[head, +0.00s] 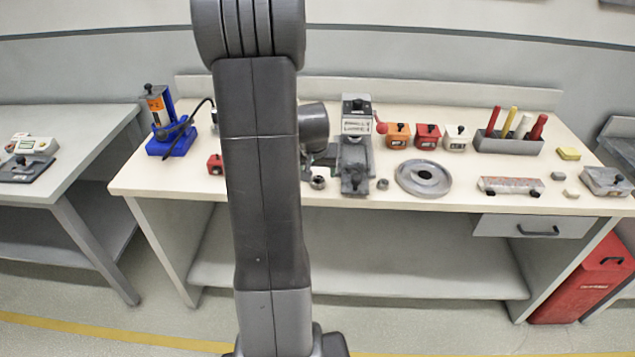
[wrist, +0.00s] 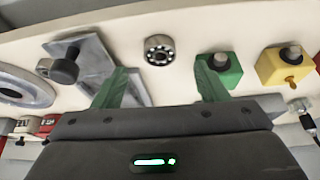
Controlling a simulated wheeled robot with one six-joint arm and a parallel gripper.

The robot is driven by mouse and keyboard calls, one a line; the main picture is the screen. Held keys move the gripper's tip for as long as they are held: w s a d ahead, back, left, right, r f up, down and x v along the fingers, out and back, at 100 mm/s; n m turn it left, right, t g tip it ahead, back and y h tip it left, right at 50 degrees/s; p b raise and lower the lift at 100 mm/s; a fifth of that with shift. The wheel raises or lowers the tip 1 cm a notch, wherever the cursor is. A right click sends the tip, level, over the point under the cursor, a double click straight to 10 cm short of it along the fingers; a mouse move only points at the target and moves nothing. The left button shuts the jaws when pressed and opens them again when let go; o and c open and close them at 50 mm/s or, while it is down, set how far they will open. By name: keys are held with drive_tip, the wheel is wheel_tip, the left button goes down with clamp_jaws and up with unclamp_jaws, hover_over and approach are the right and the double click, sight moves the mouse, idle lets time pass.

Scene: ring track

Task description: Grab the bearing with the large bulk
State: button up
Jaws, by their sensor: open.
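A small silver ring bearing (head: 318,182) lies on the bench top near its front edge, left of a grey vise-like tool. In the wrist view the bearing (wrist: 159,50) shows its dark ring of balls, beyond the fingertips and roughly centred between them. My gripper (wrist: 163,70) is open and empty, its two green fingers apart. The bearing is not between the fingers in contact. In the head view my arm hides most of the gripper. I see no second bearing to compare its size with.
The grey vise-like tool (head: 355,145) stands close beside the bearing. A flat grey ring (head: 423,178) lies farther right. A green box (wrist: 220,72) and a yellow box (wrist: 285,66) sit on the bearing's other side. Orange, red and white boxes stand behind.

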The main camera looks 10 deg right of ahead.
sight(318, 180)
drive_tip(key=shift+p+x, duration=0.45)
drive_tip(key=shift+x, duration=2.4)
drive_tip(key=shift+w+r, duration=0.1)
drive_tip(key=shift+w, duration=0.05)
drive_tip(key=shift+c, duration=0.2)
drive_tip(key=c, duration=1.1)
